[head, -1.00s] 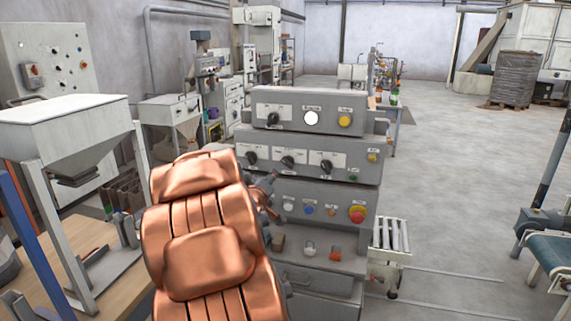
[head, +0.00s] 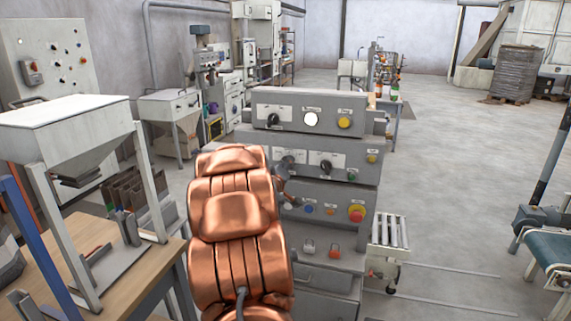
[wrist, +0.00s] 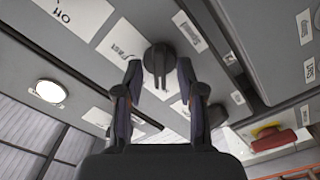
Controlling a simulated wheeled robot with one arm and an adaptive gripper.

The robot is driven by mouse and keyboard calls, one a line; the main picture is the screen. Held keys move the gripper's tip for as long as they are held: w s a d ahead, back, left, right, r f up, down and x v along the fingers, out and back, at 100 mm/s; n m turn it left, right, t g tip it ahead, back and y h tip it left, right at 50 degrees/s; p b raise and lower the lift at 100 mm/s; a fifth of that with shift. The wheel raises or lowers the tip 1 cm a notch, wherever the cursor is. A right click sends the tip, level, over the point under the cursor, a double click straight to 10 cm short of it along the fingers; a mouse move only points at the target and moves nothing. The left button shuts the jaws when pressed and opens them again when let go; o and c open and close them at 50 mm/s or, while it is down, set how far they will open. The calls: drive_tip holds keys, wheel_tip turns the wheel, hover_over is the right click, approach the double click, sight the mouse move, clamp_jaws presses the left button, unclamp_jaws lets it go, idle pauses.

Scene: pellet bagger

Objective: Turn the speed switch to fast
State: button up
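The speed switch (wrist: 158,58) is a black rotary knob with a bar handle, and a label reading "Fast" (wrist: 123,47) lies beside it in the wrist view. My gripper (wrist: 160,72) is open, one finger on each side of the knob's bar, with gaps that look small. Whether either finger touches the knob, I cannot tell.
Another black knob (head: 326,167) sits to the right on the same tier. A red emergency stop (head: 356,213) on yellow is below right. The top tier has a black knob (head: 272,120), a lit white lamp (head: 311,119) and a yellow button (head: 344,122). A wooden table (head: 150,262) stands left.

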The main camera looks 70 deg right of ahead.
drive_tip(key=shift+d, duration=0.3)
clamp_jaws()
idle(0.3)
